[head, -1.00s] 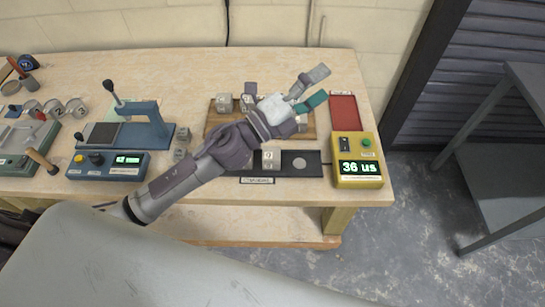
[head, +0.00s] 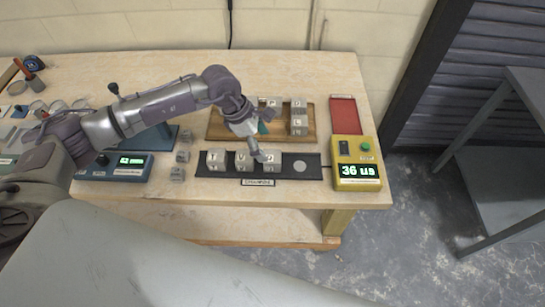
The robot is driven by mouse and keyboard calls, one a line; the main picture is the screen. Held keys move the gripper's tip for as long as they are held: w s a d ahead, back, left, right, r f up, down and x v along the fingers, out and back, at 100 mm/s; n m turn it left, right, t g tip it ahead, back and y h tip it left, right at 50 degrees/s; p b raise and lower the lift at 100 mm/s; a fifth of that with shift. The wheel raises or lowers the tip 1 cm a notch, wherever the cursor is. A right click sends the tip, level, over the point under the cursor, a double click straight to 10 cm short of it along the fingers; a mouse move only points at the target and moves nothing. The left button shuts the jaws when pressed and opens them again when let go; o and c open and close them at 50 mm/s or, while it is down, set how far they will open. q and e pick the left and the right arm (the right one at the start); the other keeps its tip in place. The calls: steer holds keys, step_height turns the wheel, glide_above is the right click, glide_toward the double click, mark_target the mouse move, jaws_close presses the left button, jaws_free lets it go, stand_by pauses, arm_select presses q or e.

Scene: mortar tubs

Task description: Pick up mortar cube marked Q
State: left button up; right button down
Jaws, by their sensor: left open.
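Several grey mortar cubes with letters stand on the black strip and the wooden board. The right cube (head: 273,163) on the strip has a roundish mark, possibly Q, but too small to read surely. Left of it stand a cube (head: 242,163) partly behind my gripper and a cube (head: 216,160) that looks marked T. My left gripper (head: 263,143) is open and empty, pointing down, with its grey fingertip close to the right cube's upper left edge. I cannot tell whether they touch. My right gripper is out of view.
The wooden board (head: 222,130) behind the strip holds more cubes, including a front right one (head: 299,126). A yellow meter (head: 357,172) stands right of the black strip (head: 313,172), with a red tray (head: 343,115) behind.

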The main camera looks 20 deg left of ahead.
mark_target(272, 155)
arm_select(q)
steer(key=shift+x, duration=1)
steer(key=shift+d+f+p, duration=0.25)
steer(key=shift+f+p, duration=0.2)
steer(key=shift+p, duration=0.2)
steer(key=p+x, duration=0.1)
steer(key=x, duration=0.2)
steer(key=shift+w+f+p, duration=0.15)
steer(key=shift+f+p, duration=0.2)
steer(key=shift+f, duration=0.05)
steer(key=shift+w+d+f, duration=0.1)
steer(key=shift+d+f, duration=0.05)
steer(key=shift+f, duration=0.25)
steer(key=shift+c, duration=0.3)
steer(key=c, duration=1.3)
steer(key=shift+c, duration=0.5)
steer(key=shift+r, duration=0.2)
